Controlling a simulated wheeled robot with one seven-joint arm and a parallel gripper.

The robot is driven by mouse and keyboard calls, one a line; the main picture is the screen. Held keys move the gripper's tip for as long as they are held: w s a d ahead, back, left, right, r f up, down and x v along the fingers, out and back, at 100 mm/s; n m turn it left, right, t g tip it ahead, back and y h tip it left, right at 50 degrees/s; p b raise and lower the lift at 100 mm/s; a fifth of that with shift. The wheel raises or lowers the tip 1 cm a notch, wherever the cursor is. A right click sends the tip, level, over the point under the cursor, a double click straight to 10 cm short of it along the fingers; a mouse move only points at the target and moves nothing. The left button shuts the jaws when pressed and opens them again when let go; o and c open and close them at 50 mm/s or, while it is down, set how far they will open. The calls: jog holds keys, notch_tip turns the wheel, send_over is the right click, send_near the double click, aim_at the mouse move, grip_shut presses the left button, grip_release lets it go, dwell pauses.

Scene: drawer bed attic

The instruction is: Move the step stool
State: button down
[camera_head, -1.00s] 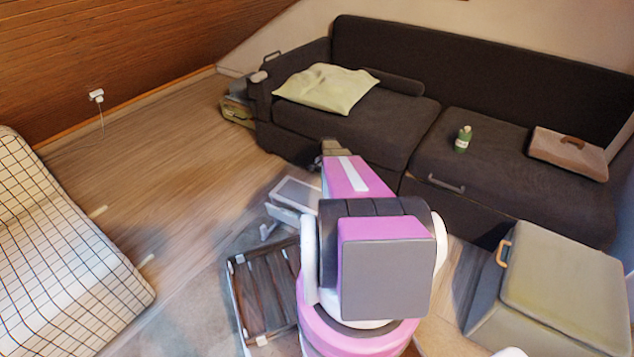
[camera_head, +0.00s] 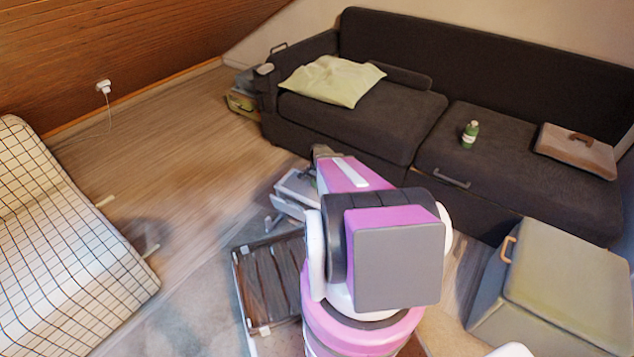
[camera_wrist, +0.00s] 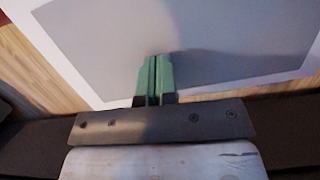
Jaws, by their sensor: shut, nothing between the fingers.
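A light step stool (camera_head: 297,186) with a grey top and pale edges stands on the floor in front of the sofa, left of my arm. My arm hides part of it. My gripper (camera_head: 322,153) is by the stool's far right side in the head view, close to the sofa front. In the wrist view, my gripper's green fingers (camera_wrist: 154,77) are together with nothing between them. They lie over a grey panel with a white border (camera_wrist: 190,45), which looks like the stool's top. Whether they touch it cannot be told.
A dark sofa (camera_head: 355,118) stands behind, with a green bottle (camera_head: 470,134) on it. A dark wooden slatted crate (camera_head: 270,283) is nearer me. A lidded box (camera_head: 570,280) stands at right, a checked mattress-like piece (camera_head: 60,240) at left. Floor (camera_head: 185,150) at left is clear.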

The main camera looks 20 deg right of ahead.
jog(key=shift+w+f, duration=0.1)
jog(key=shift+f, duration=0.4)
jog(key=shift+w+d+f, duration=0.1)
jog(key=w+d, duration=0.7)
jog(key=d, duration=0.5)
jog(key=shift+w, duration=0.2)
jog(key=shift+s, duration=0.15)
